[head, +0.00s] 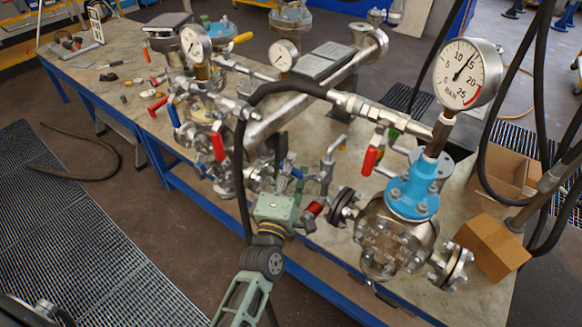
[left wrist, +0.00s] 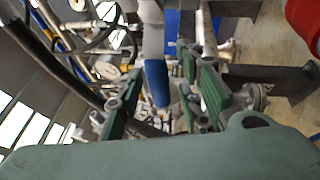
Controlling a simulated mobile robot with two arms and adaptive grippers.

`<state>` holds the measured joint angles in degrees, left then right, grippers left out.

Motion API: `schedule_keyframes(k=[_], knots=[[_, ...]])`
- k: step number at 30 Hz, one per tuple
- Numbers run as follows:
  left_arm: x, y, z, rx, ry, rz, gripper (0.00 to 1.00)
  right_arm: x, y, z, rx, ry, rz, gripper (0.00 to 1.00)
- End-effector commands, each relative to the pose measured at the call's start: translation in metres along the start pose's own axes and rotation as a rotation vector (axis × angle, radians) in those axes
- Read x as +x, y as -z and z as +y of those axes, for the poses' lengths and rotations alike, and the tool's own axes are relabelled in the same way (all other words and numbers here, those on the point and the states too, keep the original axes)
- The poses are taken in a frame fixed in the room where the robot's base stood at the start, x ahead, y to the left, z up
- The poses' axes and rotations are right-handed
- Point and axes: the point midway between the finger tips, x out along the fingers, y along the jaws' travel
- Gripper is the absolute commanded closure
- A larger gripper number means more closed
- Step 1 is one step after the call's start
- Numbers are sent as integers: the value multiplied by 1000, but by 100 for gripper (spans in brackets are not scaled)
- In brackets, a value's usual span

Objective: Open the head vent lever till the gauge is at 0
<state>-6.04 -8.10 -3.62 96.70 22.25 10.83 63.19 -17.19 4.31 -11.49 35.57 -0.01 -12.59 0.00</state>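A red lever (head: 370,160) hangs from the valve on the pipe left of this gauge. I cannot tell for sure which lever is the head vent. My left gripper (head: 283,178) is over the bench, left of the vessel and below the pipe. In the left wrist view, its green fingers (left wrist: 163,88) are apart, with a blue handle (left wrist: 157,82) showing between them. Contact with the handle cannot be seen. My right gripper is out of view.
Other flanged vessels, gauges (head: 283,55) and red and blue levers crowd the bench behind. A black hose (head: 241,165) hangs close to my left gripper. Cardboard boxes (head: 492,249) stand right of the vessel. The bench's far left holds small loose tools.

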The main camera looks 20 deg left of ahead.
Motion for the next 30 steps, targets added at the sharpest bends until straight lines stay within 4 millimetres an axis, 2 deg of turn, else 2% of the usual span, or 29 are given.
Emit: schedule_keyframes(k=[4, 16, 30], knots=[[0, 0, 0, 1, 0, 0, 66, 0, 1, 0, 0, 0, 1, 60], [0, 0, 0, 1, 1, 0, 100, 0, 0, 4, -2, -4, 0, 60], [-1, 0, -1, 4, 0, -1, 100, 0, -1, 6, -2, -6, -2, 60]])
